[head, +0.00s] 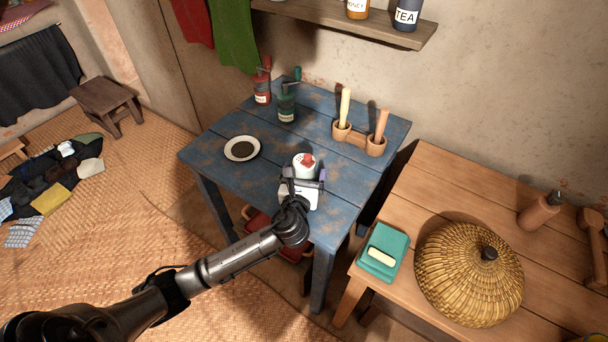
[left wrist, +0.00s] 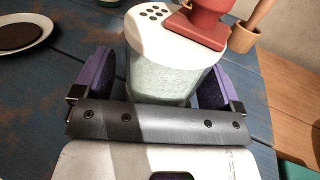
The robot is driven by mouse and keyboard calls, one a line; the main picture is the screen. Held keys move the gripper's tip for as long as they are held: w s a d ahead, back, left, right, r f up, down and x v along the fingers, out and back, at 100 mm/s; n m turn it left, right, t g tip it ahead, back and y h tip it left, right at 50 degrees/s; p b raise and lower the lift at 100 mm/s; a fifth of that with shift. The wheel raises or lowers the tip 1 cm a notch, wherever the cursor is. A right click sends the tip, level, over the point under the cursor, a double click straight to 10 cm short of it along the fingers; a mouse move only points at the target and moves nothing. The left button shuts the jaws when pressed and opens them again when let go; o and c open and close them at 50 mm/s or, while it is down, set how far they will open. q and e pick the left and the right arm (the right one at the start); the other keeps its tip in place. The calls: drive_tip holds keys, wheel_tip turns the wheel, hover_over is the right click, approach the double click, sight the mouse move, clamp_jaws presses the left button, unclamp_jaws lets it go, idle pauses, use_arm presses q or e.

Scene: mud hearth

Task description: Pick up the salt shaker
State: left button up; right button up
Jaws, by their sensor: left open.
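The salt shaker (head: 304,162) stands upright near the front right of the blue table (head: 345,190). In the left wrist view the shaker (left wrist: 160,75) has a clear body with pale contents, a white lid with several holes and a red part on top. My left gripper (head: 303,182) reaches it from the front. Its purple fingers are open on either side of the shaker's body in the left wrist view (left wrist: 160,85). Whether a finger touches it I cannot tell. My right gripper is not in view.
A white plate (head: 257,150) lies to the left. A red grinder (head: 262,90) and a green grinder (head: 286,105) stand at the back. A wooden double holder (head: 358,139) stands behind right.

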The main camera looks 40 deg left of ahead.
use_arm(q)
drive_tip(key=shift+c, duration=0.3)
drive_tip(key=c, duration=1)
drive_tip(key=shift+r, duration=0.1)
